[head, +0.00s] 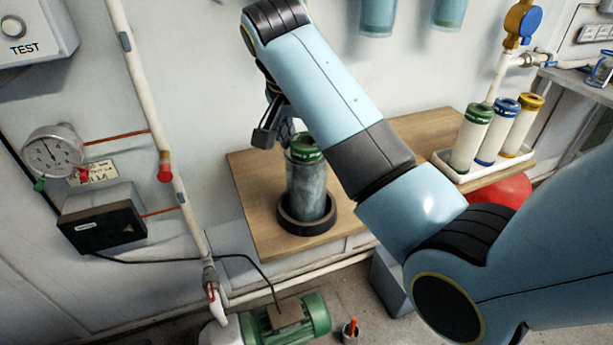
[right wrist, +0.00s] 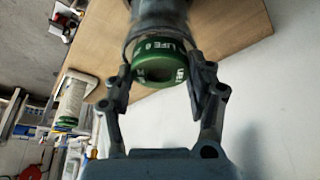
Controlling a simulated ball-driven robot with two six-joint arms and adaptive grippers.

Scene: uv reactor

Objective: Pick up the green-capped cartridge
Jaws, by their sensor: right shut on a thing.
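A green-capped cartridge (head: 306,190) with a murky grey body stands upright in a black ring base on the wooden bench. My right gripper (head: 279,132) reaches it from above and behind, partly hidden by my forearm. In the right wrist view, the fingers (right wrist: 160,85) are closed on either side of the green cap (right wrist: 160,60), which bears white lettering. A second green-capped cartridge (head: 471,138), with a clean pale body, stands in the white tray at the right, beside a blue-capped one (head: 496,132) and a yellow-capped one (head: 524,125). My left gripper is not in view.
The black ring base (head: 307,224) sits near the bench's front edge. The wooden bench (head: 250,185) is bare to its left. A white pipe (head: 150,110) and a gauge (head: 53,152) are on the left wall. A green motor (head: 290,320) stands on the floor below.

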